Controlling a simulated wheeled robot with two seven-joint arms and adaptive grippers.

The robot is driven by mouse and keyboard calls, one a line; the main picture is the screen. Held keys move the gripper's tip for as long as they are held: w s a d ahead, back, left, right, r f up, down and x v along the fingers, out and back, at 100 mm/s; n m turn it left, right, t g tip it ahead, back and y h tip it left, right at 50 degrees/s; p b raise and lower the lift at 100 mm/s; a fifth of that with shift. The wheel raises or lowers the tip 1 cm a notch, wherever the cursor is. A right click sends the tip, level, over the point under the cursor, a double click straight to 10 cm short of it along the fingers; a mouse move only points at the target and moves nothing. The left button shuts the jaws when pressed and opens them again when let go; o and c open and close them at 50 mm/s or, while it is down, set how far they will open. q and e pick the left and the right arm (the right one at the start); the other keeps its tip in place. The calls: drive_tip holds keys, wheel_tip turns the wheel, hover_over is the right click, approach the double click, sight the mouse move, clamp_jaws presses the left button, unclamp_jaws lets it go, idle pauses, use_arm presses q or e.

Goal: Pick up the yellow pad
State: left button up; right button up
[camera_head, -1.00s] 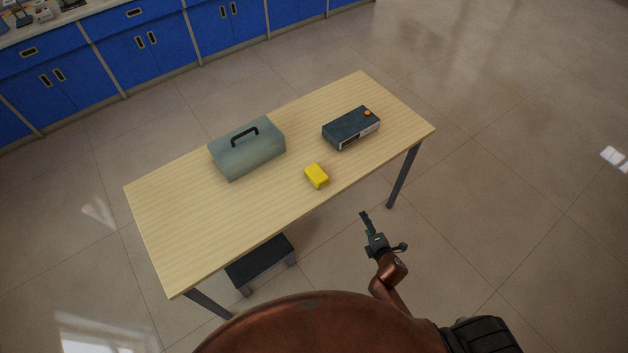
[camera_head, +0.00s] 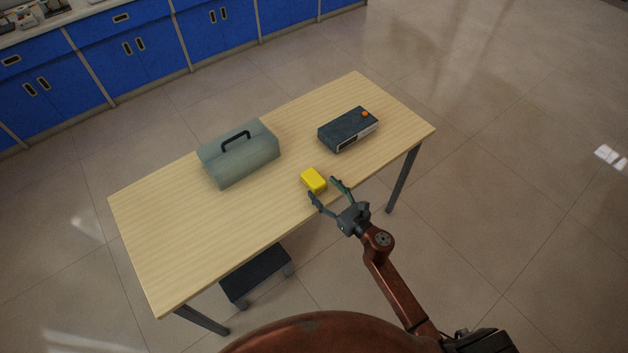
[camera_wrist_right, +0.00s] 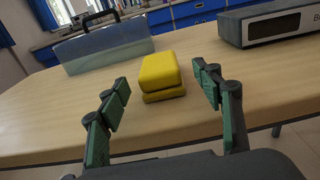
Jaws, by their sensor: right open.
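The yellow pad (camera_head: 313,180) lies near the front edge of the wooden table (camera_head: 200,230). In the right wrist view the pad (camera_wrist_right: 161,76) sits ahead of my fingers, about midway between them, with a groove around its side. My right gripper (camera_head: 325,189) is open and empty at the table's front edge, its fingertips pointing at the pad. In the right wrist view the fingers of the gripper (camera_wrist_right: 166,88) are spread wider than the pad and do not visibly touch it. My left gripper is not in view.
A grey-green toolbox (camera_head: 240,158) with a dark handle stands left of the pad. A dark box device (camera_head: 348,130) with an orange knob stands behind right. A dark low trolley (camera_head: 256,275) is under the table. The table's left part is clear.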

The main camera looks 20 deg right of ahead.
sight(314, 177)
drive_tip(key=x, duration=0.6)
drive_tip(key=shift+w, duration=0.1)
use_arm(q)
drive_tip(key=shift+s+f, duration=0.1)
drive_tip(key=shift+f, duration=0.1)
use_arm(e)
drive_tip(key=shift+c, duration=0.2)
drive_tip(key=c, duration=1.2)
drive_tip(key=shift+r, duration=0.65)
wheel_tip(314, 177, up, 3)
drive_tip(key=shift+f+p, duration=0.1)
drive_tip(key=shift+p, duration=0.9)
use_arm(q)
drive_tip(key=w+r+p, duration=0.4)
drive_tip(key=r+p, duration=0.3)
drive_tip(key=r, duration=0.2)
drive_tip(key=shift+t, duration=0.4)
use_arm(e)
drive_tip(key=s+a+r, duration=0.3)
drive_tip(key=s+r, duration=0.5)
drive_tip(key=s, duration=0.5)
drive_tip(key=shift+s+a+r, duration=0.3)
drive_tip(key=shift+a+r, duration=0.1)
